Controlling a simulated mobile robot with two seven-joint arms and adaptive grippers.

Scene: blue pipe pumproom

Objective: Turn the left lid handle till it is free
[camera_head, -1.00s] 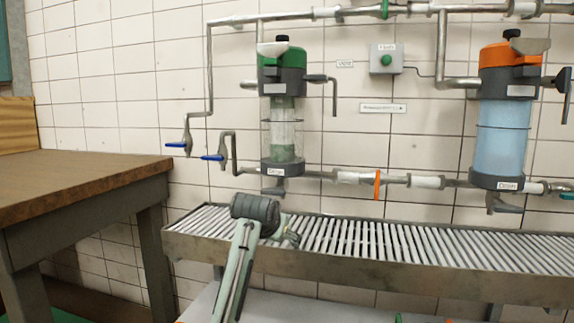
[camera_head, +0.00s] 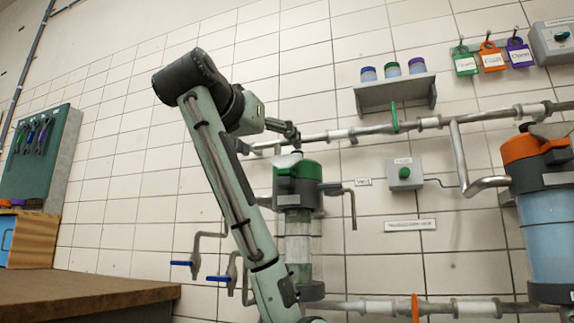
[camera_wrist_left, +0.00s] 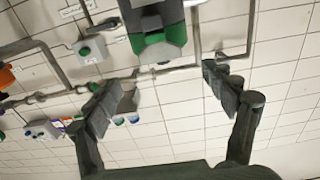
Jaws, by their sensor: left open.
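The left vessel (camera_head: 298,245) on the wall has a green lid (camera_head: 298,171) with a pale lid handle (camera_head: 285,160) on top. In the left wrist view the green lid (camera_wrist_left: 160,46) shows ahead, upside down, between my spread fingers. The left gripper (camera_wrist_left: 163,78) is open and empty there. My right gripper is not in view.
A wall pipe (camera_head: 350,133) runs close behind my gripper. A shelf (camera_head: 395,94) with small jars is above right. A grey button box (camera_head: 404,173), coloured tags (camera_head: 492,57) and the orange-lidded vessel (camera_head: 545,220) are to the right. A wooden table (camera_head: 80,300) stands lower left.

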